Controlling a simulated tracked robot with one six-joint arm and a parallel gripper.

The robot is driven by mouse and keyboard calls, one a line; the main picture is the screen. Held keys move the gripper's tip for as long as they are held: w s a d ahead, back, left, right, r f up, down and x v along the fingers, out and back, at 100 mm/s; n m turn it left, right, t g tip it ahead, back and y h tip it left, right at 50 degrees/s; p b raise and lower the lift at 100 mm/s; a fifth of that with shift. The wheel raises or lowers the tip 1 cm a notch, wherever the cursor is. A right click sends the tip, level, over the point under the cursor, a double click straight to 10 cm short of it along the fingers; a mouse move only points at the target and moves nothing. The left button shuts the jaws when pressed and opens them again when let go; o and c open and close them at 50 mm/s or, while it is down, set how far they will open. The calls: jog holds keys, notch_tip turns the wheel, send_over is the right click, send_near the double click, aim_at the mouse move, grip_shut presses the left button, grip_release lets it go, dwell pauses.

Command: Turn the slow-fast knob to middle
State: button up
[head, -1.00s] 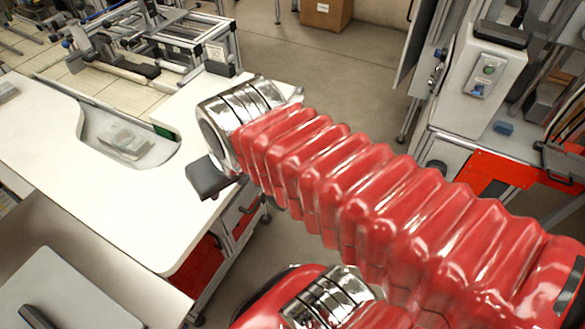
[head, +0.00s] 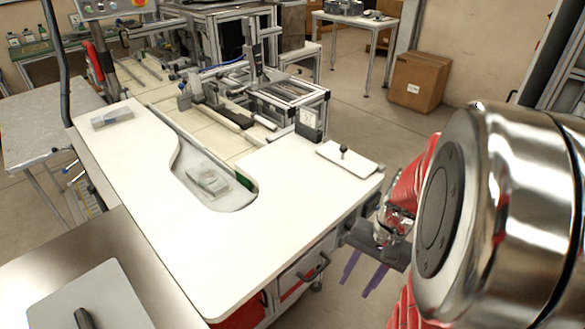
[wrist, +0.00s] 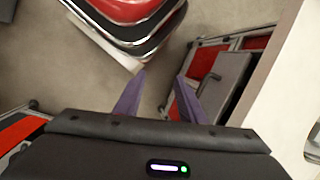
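A small grey box with a white face and a round mark (head: 310,119) stands at the right end of the metal-framed machine. It may carry the slow-fast knob, but I cannot read its label or tell the dial's position. A black ball-topped knob (head: 344,150) stands on a white plate near the table's right edge; I cannot tell its function. My gripper (head: 355,290) hangs beyond the table's right edge, below the tabletop, its purple fingers pointing down. In the wrist view my gripper (wrist: 160,77) is open and empty, above the floor, touching nothing.
The white table (head: 235,258) is mostly bare, with a recess holding a clear item (head: 208,182). A cardboard box (head: 419,81) stands on the floor behind.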

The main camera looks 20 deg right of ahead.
jog(key=s+d+f+m+t+y, duration=0.1)
jog(key=d+f+m+t+y, duration=0.25)
jog(key=f+m, duration=0.3)
jog(key=s+d+f+m+t+y, duration=0.1)
jog(key=d+f+m+t+y, duration=0.1)
jog(key=f+m+t+y, duration=0.4)
jog(key=w+d+r+m+t+h, duration=0.1)
jog(key=w+d+m+t+h, duration=0.2)
jog(key=d+m+t+h, duration=0.4)
jog(key=d+m, duration=0.3)
jog(key=m, duration=0.1)
jog(key=shift+d+r, duration=0.2)
jog(key=shift+d, duration=0.15)
jog(key=shift+t, duration=0.25)
jog(key=x, duration=1.3)
jog(key=shift+w+a, duration=0.2)
jog(key=shift+w, duration=0.15)
jog(key=shift+c, duration=0.2)
